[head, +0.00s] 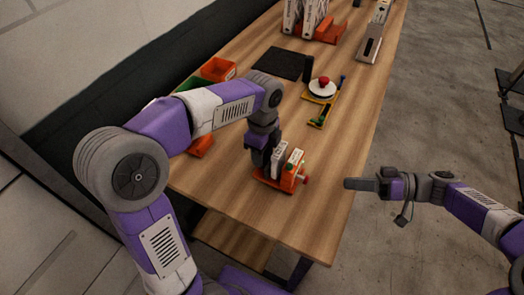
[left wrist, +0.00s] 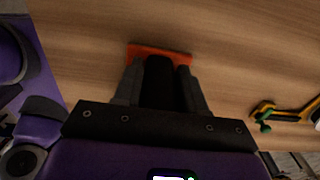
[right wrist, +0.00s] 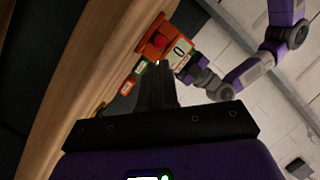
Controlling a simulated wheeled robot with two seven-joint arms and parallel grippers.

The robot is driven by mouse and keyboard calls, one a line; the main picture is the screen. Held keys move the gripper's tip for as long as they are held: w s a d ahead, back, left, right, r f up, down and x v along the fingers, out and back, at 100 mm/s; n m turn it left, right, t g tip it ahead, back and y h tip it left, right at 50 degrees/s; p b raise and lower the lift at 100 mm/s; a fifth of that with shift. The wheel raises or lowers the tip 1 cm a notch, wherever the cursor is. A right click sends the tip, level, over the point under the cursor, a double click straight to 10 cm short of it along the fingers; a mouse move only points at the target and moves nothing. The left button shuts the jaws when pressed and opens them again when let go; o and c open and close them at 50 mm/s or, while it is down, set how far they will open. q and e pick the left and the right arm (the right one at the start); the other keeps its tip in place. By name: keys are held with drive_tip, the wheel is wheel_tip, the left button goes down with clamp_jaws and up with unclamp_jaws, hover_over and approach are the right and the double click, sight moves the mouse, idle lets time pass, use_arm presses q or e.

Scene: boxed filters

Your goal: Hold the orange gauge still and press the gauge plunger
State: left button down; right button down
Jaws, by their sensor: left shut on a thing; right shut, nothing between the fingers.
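The orange gauge (head: 289,184) stands on the wooden table near its front right edge, with white labelled upright parts and a red plunger knob (head: 306,180) on its right side. My left gripper (head: 268,163) comes down from above and is shut on the gauge, whose orange edge shows past the fingers in the left wrist view (left wrist: 160,50). My right gripper (head: 350,184) is shut and empty, off the table edge, apart from the knob and pointing at it. The right wrist view shows the gauge (right wrist: 147,49) and the red knob (right wrist: 159,41) just ahead of the fingertips.
A yellow fixture (head: 319,114) with a white disc and red button stands further back. An orange rack with white boxes (head: 320,32) is at the far end. Table around the gauge is clear.

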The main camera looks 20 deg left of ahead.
drive_tip(key=shift+s+a+f+m+t+h, duration=0.25)
drive_tip(key=shift+s+t+h, duration=0.2)
drive_tip(key=shift+h, duration=0.25)
drive_tip(key=shift+s+d+f+m+t+h, duration=0.15)
drive_tip(key=shift+s+m+t+h, duration=0.2)
drive_tip(key=shift+h, duration=0.25)
drive_tip(key=shift+s+a+f+m+t+h, duration=0.1)
drive_tip(key=shift+s+f+m+t+h, duration=0.1)
drive_tip(key=shift+s+t+h, duration=0.3)
drive_tip(key=shift+s+d+f+m+t+h, duration=0.1)
drive_tip(key=shift+s+d+m+t+h, duration=0.15)
drive_tip(key=shift+h, duration=0.25)
drive_tip(key=shift+s+d+m+t+h, duration=0.1)
drive_tip(key=shift+d+m+t+h, duration=0.05)
drive_tip(key=shift+d+t+h, duration=0.3)
drive_tip(key=shift+s+d+m+t+h, duration=0.25)
drive_tip(key=shift+d+m+t+h, duration=0.15)
drive_tip(key=shift+h, duration=0.25)
drive_tip(key=shift+a, duration=0.15)
drive_tip(key=shift+w+a, duration=0.2)
drive_tip(key=shift+a, duration=1.95)
drive_tip(key=shift+w+a, duration=0.2)
drive_tip(key=shift+a, duration=1.95)
drive_tip(key=shift+a, duration=0.1)
